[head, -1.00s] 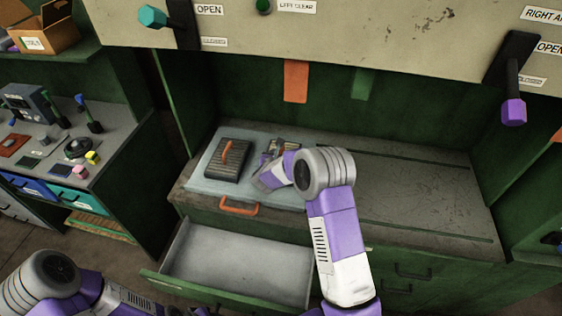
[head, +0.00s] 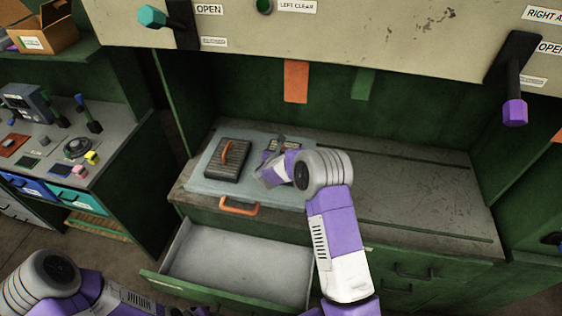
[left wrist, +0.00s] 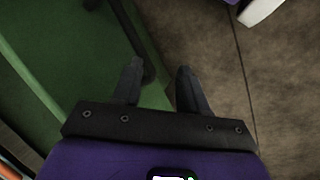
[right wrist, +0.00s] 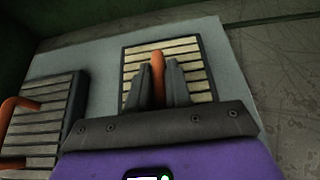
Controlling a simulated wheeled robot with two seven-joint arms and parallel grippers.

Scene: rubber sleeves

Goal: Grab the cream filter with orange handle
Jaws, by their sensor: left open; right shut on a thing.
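The cream filter (right wrist: 200,75) has pale slats, a dark frame and an upright orange handle (right wrist: 157,70). It lies on a light grey tray in the bay, partly hidden by my right gripper in the head view (head: 290,145). My right gripper (right wrist: 160,68) is shut on the orange handle, one finger on each side. The filter appears to rest flat on the tray. My left gripper (left wrist: 160,66) is open and empty, low in front of the green cabinet, far from the filter.
A second, darker filter (head: 225,160) with an orange handle lies on the tray (head: 205,187), left of the cream one. An empty drawer (head: 235,262) stands open below. The counter (head: 410,200) to the right is clear. A panel with levers overhangs the bay.

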